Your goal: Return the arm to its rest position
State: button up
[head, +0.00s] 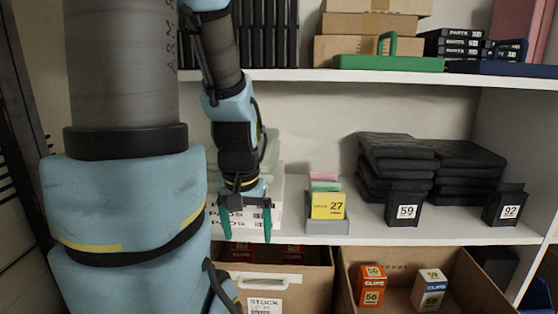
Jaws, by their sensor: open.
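My gripper (245,219) hangs at the end of my blue and grey arm, pointing down. Its two teal fingers are apart, with nothing seen between them. It is in front of the middle shelf, before a white pack lettered PADS (274,207). A large part of my arm fills the left of the head view and hides what lies behind it.
The middle shelf (455,233) holds a grey holder (327,226) with a yellow card 27, black bins 59 (405,210) and 92 (506,207), and folded black stacks (397,165). Below are open cartons (306,288), one with CLIPS boxes (371,287). The upper shelf (290,75) is loaded.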

notch_tip(320, 180, up, 14)
jog(key=p, duration=1.1)
jog(key=shift+p, duration=0.4)
